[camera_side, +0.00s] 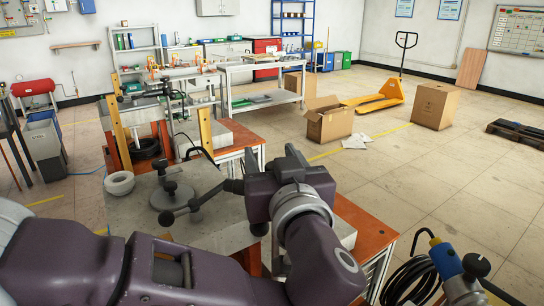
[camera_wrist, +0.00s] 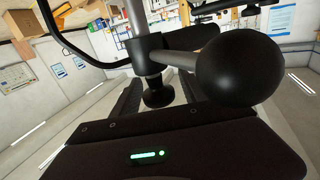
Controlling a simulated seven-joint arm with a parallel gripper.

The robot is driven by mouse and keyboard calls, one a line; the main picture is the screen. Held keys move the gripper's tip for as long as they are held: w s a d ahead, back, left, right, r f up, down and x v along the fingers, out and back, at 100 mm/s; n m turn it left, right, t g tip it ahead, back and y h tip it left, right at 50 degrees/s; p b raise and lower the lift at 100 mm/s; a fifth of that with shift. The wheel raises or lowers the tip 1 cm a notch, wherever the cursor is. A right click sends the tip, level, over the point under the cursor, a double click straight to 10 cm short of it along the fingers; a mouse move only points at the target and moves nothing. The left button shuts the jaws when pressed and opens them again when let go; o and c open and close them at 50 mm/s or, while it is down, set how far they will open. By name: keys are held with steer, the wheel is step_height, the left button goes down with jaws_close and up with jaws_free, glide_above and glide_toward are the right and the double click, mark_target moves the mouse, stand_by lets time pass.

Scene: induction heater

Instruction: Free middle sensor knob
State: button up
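In the wrist view my gripper (camera_wrist: 158,100) is open. Its two grey fingers stand apart, with a small black knob (camera_wrist: 157,92) showing in the space between them. I cannot tell whether either finger touches it. The knob sits on a joint of a dark jointed rod (camera_wrist: 137,22). A large black ball (camera_wrist: 238,68) is close to the camera, at the right. In the side view the sensor stand has a round grey base (camera_side: 172,197) and a black knob (camera_side: 166,217) near it. My wrist is just right of the stand; the fingers are hard to make out there.
The stand is on a grey metal plate (camera_side: 125,210) on an orange-topped table (camera_side: 362,226). A white ring-shaped roll (camera_side: 119,183) lies at the plate's left. Yellow posts (camera_side: 205,130) rise behind. Cabled equipment (camera_side: 447,262) stands at the front right.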

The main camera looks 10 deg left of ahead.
steer(key=v, duration=0.7)
stand_by(0.5)
